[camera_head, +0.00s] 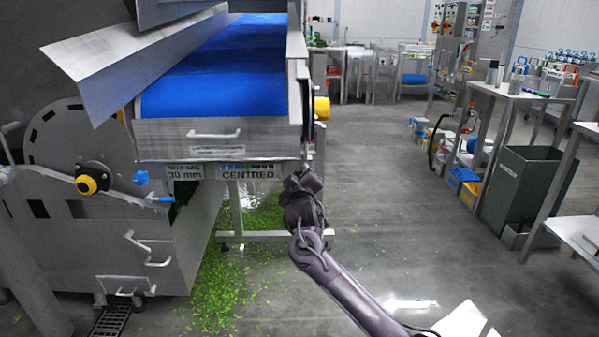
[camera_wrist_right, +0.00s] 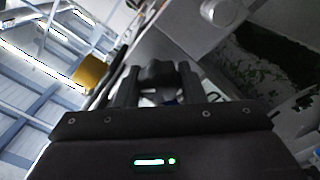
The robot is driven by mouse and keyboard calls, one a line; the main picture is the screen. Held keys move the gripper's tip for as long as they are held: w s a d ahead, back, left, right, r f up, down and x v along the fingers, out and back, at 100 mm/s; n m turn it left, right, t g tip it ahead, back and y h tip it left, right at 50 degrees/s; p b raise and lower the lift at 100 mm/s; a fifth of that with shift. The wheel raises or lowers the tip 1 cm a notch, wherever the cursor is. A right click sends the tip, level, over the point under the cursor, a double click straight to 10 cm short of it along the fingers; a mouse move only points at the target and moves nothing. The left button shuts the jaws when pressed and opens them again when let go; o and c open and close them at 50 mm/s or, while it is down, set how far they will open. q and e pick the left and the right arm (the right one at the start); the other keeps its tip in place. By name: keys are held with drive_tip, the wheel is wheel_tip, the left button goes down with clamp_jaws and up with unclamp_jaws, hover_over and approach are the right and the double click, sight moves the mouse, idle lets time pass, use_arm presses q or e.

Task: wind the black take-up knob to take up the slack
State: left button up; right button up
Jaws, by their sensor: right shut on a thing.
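The conveyor has a blue belt (camera_head: 215,65) ending above a steel end guard (camera_head: 215,135). A sign under it (camera_head: 184,172) reads belt sag 30 mm, and a second sign (camera_head: 248,171) reads CENTRED. My right gripper (camera_head: 303,182) is at the conveyor's near right corner, below the side frame. In the right wrist view, its fingers (camera_wrist_right: 155,84) are shut on a black knob (camera_wrist_right: 156,72), seen between them. The knob cannot be made out in the head view, where my gripper and arm cover that spot. My left gripper is out of view.
A yellow round part (camera_head: 321,108) sticks out of the conveyor's right side, above my gripper. Green leaf scraps (camera_head: 232,275) litter the floor beneath. A black-and-yellow knob (camera_head: 90,182) is on the left machine. A green bin (camera_head: 525,195) stands right; the middle floor is clear.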

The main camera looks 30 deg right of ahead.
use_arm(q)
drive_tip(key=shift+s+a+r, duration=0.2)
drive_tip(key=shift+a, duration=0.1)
use_arm(e)
drive_tip(key=shift+f+m, duration=0.15)
drive_tip(key=shift+m, duration=0.35)
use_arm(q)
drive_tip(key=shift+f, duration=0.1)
use_arm(e)
drive_tip(key=o, duration=1)
drive_tip(key=shift+s, duration=0.1)
drive_tip(key=shift+s+a+p, duration=0.25)
drive_tip(key=shift+s+p, duration=0.05)
use_arm(q)
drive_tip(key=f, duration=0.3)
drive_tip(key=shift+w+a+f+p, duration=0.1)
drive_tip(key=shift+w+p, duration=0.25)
drive_tip(key=shift+p, duration=0.05)
use_arm(e)
drive_tip(key=v, duration=0.7)
